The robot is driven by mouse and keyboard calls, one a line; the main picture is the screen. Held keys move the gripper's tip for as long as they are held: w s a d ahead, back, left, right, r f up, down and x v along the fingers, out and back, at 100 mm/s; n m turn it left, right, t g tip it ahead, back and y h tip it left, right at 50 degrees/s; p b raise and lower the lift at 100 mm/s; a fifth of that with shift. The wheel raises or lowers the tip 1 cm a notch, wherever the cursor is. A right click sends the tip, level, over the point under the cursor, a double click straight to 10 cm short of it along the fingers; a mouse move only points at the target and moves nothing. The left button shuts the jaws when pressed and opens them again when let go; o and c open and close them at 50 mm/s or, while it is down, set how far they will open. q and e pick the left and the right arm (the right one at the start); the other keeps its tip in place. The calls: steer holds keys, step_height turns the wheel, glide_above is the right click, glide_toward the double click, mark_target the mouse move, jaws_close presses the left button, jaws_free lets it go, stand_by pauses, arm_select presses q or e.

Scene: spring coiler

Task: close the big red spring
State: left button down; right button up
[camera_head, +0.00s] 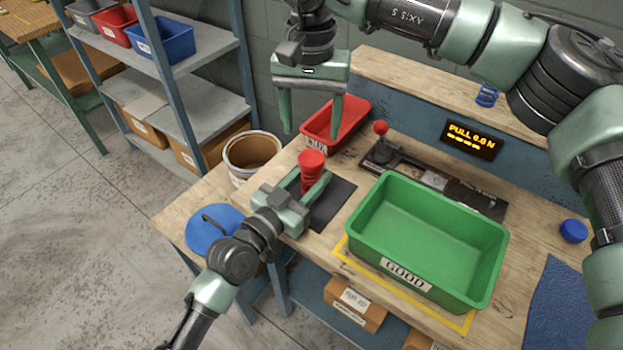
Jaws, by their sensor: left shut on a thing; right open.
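The red spring (312,180) stands upright at the left of the workbench, by a dark square pad (336,208), with a wider red top. My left gripper (316,186) is shut on its lower part, its fingers on either side. Its coils are too small to make out clearly. My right gripper (312,132) is open and empty, fingers pointing down, above and behind the spring, in front of the red bin (352,112) in the picture.
A green bin (425,275) marked GOOD fills the bench middle. A red-knobbed lever fixture (400,165) lies behind it, under a display (470,138) reading PULL 0.0 N. A blue spring (487,95) stands on the upper ledge. A bucket (252,152) stands left.

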mark_target(311, 157)
steer(key=n, duration=0.8)
steer(key=shift+f, duration=0.1)
steer(key=shift+f, duration=3.9)
